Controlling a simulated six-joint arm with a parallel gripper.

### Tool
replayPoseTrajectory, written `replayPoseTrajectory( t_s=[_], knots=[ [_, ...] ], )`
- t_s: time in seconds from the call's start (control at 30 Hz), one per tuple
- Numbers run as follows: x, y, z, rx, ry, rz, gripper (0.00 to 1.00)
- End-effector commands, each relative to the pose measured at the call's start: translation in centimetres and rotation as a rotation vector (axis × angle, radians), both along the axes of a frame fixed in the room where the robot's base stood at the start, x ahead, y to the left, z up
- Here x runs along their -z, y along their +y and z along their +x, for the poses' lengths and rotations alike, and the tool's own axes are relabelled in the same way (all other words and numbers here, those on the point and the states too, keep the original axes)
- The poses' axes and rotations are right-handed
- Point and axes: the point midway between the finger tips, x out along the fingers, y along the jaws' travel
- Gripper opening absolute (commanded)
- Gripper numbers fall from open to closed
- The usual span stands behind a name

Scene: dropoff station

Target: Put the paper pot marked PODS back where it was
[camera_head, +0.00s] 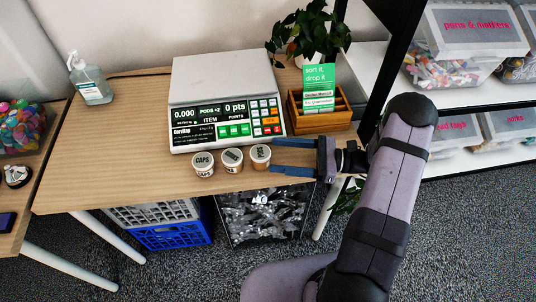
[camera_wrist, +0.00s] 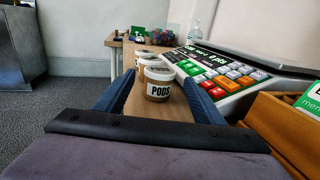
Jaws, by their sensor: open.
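The paper pot marked PODS (camera_wrist: 158,88) stands upright at the front edge of the wooden table, brown with a pale lid. In the head view it is the rightmost pot (camera_head: 260,157) of a row of three. My gripper (camera_head: 273,157) comes in from the right, open, its blue fingertips just at that pot's right side. In the wrist view the pot appears between the two fingers, near their tips; I cannot tell whether either touches it. A pot marked CAPS (camera_head: 203,164) and a middle pot (camera_head: 232,160) stand to its left, partly hidden behind it in the wrist view.
A counting scale (camera_head: 221,90) stands right behind the pots, its display reading 0.000 and 0 pts. A wooden box (camera_head: 325,122) with a green sign and a plant (camera_head: 308,35) are at the right. A sanitizer bottle (camera_head: 91,82) stands at the left. The table's left part is clear.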

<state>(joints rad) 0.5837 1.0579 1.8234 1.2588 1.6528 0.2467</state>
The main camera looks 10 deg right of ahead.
Motion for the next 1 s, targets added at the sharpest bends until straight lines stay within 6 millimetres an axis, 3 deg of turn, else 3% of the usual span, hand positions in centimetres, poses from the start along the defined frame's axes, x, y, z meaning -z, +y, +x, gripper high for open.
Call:
replayPoseTrajectory(
  t_s=[0.2,0.5,0.77,1.0],
  knots=[
    [0.2,-3.7,-0.9,0.004,-0.001,-0.001,0.63],
    [0.1,-6.0,-1.6,0.0,0.001,-0.001,0.63],
    [-0.1,-5.6,-1.9,-0.024,-0.001,-0.023,0.63],
    [-0.2,-1.8,-4.8,-0.215,-0.034,-0.221,0.63]
  ],
)
